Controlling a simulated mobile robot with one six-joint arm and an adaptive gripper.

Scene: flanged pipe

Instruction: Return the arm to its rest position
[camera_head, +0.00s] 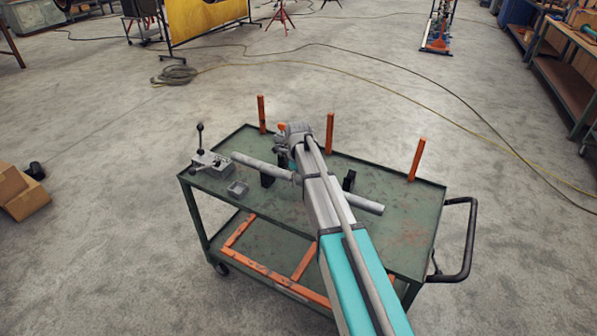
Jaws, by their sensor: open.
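My arm reaches from the lower right over the green cart (405,240). My gripper (281,150) is at its far end, small and partly hidden by my wrist; it is open. It appears above or just beyond a grey pipe (262,164), and I cannot tell whether they touch. The pipe lies across the cart on a black support (268,178) at left and another black support (349,180) at right. My arm hides the pipe's middle, and I cannot make out a flange.
A black handle (470,240) juts right. Cardboard boxes (20,192) lie left. Cables (400,93) cross the open floor.

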